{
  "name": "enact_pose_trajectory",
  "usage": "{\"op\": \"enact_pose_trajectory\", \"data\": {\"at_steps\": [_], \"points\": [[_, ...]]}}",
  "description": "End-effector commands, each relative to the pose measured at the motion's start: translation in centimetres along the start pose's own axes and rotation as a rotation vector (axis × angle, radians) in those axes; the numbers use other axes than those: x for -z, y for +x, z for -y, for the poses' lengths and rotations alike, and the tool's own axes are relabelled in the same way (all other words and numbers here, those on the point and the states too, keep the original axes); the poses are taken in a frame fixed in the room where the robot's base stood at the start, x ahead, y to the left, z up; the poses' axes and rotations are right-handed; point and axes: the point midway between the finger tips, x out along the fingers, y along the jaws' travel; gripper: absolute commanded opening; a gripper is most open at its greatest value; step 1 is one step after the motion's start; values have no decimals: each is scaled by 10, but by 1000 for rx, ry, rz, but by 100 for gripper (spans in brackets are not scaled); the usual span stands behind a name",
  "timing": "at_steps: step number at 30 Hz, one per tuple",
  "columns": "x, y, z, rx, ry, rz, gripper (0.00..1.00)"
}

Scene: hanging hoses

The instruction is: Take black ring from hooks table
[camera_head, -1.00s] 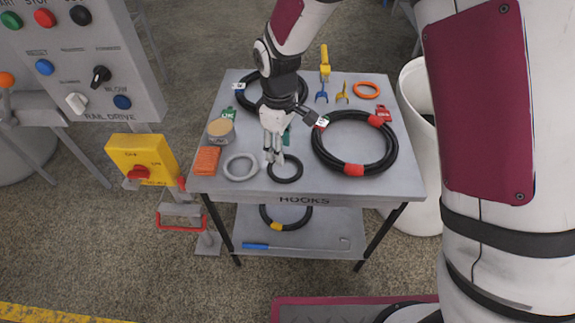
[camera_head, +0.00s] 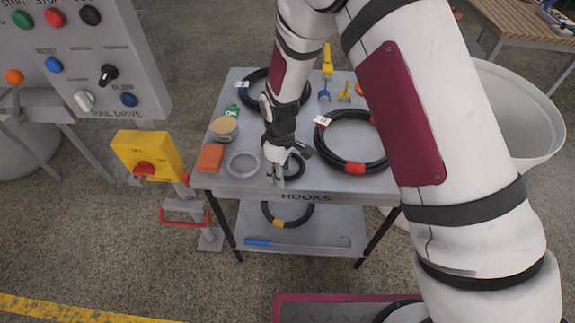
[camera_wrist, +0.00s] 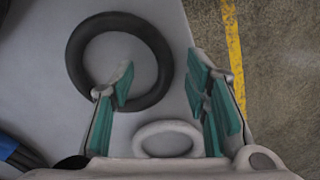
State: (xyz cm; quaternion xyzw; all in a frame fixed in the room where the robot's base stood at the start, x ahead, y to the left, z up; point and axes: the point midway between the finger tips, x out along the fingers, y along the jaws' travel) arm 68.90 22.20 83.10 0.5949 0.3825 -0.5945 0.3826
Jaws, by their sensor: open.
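The small black ring (camera_head: 301,168) lies flat near the front edge of the grey table marked HOOKS (camera_head: 235,188). My gripper (camera_head: 276,178) covers part of it in the head view. In the wrist view the whole black ring (camera_wrist: 76,62) shows on the table top. My gripper (camera_wrist: 163,78) is open there, with green pads. The left finger shows over the ring's lower rim and the right finger outside it, so the lower right rim appears between them. I cannot tell the height of the fingertips above the table.
A grey ring (camera_head: 231,166) lies left of the black ring, beside an orange block (camera_head: 210,157). A large black hose coil (camera_head: 331,158) lies to the right. A yellow switch box (camera_head: 147,154) stands left of the table, and a white bin (camera_head: 515,115) to the right.

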Motion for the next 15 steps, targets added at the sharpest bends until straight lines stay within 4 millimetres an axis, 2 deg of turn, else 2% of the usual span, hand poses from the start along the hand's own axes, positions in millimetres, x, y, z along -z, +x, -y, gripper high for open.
{"op": "enact_pose_trajectory", "data": {"at_steps": [5, 10, 11, 15], "points": [[0, 0, 0, 0, 0, 0, 43], [0, 0, 0, 0, 0, 0, 4], [0, 0, 0, 0, -1, 0, 0], [0, 0, 0, 0, -1, 0, 0]]}}
